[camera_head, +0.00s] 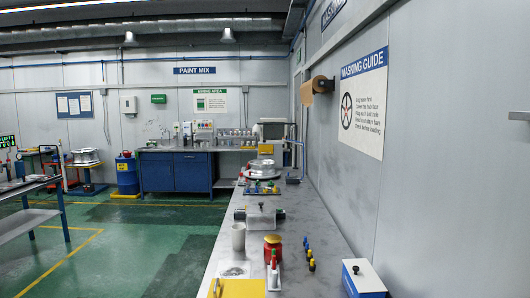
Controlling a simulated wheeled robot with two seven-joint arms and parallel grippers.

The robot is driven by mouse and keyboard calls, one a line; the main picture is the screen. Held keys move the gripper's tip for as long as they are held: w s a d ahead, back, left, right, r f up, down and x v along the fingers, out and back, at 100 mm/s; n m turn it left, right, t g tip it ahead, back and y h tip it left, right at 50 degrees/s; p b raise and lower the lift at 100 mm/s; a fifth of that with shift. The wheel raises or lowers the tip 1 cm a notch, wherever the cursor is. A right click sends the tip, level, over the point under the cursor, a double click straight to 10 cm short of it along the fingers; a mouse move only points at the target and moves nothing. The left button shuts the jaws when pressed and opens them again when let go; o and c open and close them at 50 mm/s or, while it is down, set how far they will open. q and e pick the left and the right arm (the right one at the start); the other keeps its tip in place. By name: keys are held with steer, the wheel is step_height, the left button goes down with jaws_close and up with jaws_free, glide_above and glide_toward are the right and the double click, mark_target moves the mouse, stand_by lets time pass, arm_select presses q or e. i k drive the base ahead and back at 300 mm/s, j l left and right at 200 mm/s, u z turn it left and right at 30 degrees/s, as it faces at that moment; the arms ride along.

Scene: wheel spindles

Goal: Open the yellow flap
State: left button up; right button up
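A yellow panel (243,289), which looks like the yellow flap, lies at the bottom edge of the head view, at the near end of the long grey bench (325,268). The frame cuts off its near part. Neither of my grippers is in view.
Coloured knobs (309,254) and a blue-and-white box (363,277) are to the right. The wall (430,200) bounds the right side.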

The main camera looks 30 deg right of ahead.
mark_target(263, 149)
steer(key=i+j+u, duration=0.25)
steer(key=i+u, duration=0.3)
steer(key=i+j, duration=0.15)
steer(key=i, duration=0.4)
steer(key=i+j, duration=0.2)
steer(key=i, duration=0.35)
steer(key=i+j, duration=0.15)
steer(key=i, duration=0.4)
steer(key=i+l+z, duration=0.2)
steer(key=i+z, duration=0.75)
steer(key=i+j+z, duration=0.25)
steer(key=i+z, duration=0.2)
steer(key=i, duration=0.15)
steer(key=i+z, duration=0.15)
steer(key=i, duration=3.15)
steer(key=i+j+z, duration=0.1)
steer(key=i+z, duration=0.3)
steer(key=i+j+z, duration=0.25)
steer(key=i+z, duration=0.2)
steer(key=i+j+z, duration=0.4)
steer(key=i, duration=0.05)
